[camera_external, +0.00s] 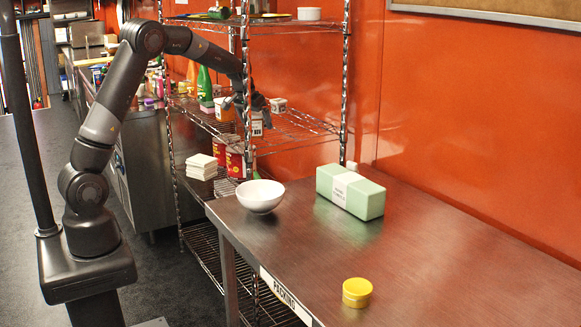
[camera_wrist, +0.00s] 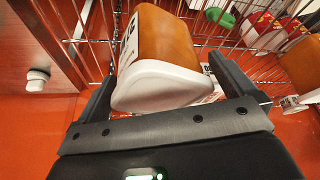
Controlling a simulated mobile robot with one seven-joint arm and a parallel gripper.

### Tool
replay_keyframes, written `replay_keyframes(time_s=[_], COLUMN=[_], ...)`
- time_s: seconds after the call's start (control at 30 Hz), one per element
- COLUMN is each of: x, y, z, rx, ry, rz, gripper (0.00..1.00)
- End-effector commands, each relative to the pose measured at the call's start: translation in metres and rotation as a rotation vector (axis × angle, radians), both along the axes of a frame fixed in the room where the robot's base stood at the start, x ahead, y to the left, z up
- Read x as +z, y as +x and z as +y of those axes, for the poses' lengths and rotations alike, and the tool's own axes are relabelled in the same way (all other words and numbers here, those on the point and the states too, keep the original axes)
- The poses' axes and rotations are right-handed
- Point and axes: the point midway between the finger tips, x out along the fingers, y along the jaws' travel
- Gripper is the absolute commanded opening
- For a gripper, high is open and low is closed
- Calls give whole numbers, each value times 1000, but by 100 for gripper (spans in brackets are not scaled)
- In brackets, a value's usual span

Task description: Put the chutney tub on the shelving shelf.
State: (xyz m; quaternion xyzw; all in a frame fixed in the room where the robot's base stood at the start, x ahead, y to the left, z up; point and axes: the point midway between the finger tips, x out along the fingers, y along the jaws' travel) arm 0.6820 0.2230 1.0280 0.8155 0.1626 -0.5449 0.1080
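The tub in my gripper, which I take for the chutney tub (camera_wrist: 165,40), is orange-brown with a white end and a dark-printed label. In the wrist view it lies between my two fingers, which appear to be against its sides. My gripper (camera_external: 256,104) is at the wire shelving, over the middle shelf (camera_external: 300,127). The tub also shows in the external view (camera_external: 257,124), just below my gripper, partly hidden by a shelving post. I cannot tell whether its bottom touches the shelf.
Another orange tub (camera_external: 224,110), a green bottle (camera_external: 204,84) and a small white tub (camera_external: 278,105) stand on the middle shelf. The steel table (camera_external: 440,250) holds a white bowl (camera_external: 260,196), a green box (camera_external: 366,200) and a yellow tub (camera_external: 356,294). The shelf's right part is clear.

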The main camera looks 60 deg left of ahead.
Motion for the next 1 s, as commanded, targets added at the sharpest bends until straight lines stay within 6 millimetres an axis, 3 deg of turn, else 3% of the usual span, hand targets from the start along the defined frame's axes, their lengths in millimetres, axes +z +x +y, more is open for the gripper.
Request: replay_keyframes(time_s=[0.27,0.6,1.0], x=[10,52,59], y=[-2,-18,-24], z=[-1,-7,-7], rx=[0,1,5], ry=[0,0,-2], rz=[-1,-1,-6], gripper=[100,100,100])
